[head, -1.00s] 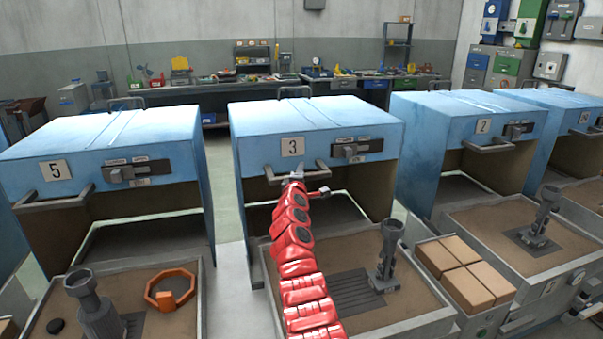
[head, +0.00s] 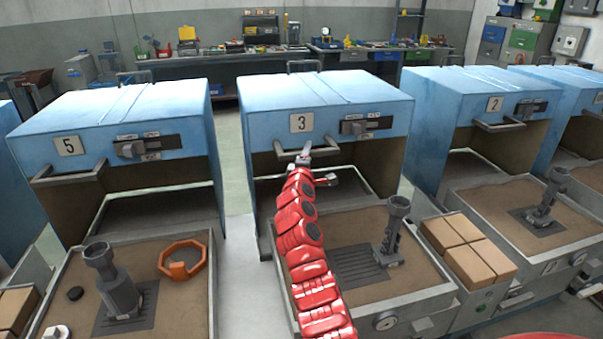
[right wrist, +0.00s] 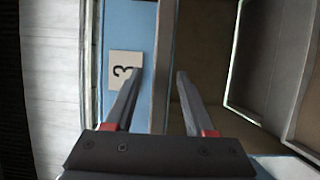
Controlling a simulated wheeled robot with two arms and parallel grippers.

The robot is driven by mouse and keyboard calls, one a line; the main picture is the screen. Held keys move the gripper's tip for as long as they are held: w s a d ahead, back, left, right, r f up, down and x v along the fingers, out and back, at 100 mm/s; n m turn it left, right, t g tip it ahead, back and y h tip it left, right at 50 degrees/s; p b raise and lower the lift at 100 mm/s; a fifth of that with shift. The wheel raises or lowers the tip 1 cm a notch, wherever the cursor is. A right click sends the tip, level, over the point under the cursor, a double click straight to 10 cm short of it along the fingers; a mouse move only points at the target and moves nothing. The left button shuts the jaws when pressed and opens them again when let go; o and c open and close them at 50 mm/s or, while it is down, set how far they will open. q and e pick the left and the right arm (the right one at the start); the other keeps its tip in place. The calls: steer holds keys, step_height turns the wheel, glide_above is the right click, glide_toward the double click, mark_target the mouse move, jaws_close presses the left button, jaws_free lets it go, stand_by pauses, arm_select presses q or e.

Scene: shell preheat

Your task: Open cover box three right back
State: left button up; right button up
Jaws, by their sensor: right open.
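Box three (head: 340,90) is a blue cover with a "3" plate (head: 301,123), a grey latch panel (head: 366,125) and a grey bar handle (head: 331,152) on its front. The cover sits level, over a dark opening. My right gripper (head: 304,155), on the red arm, is at the handle's middle. In the right wrist view my right gripper (right wrist: 153,95) is open, and the grey handle bar (right wrist: 165,40) runs between its fingers. The "3" plate (right wrist: 125,72) lies beside the left finger. Whether a finger touches the bar cannot be told. My left gripper is not in view.
Boxes five (head: 110,120) and two (head: 480,95) stand left and right. A sand tray (head: 440,292) with a grey post (head: 391,230) juts out in front of box three. Brown blocks (head: 468,262) sit to its right. A narrow floor gap separates boxes five and three.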

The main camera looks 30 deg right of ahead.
steer(key=v, duration=1.2)
steer(key=shift+a+b, duration=0.2)
steer(key=shift+b, duration=0.25)
steer(key=shift+s+f, duration=0.1)
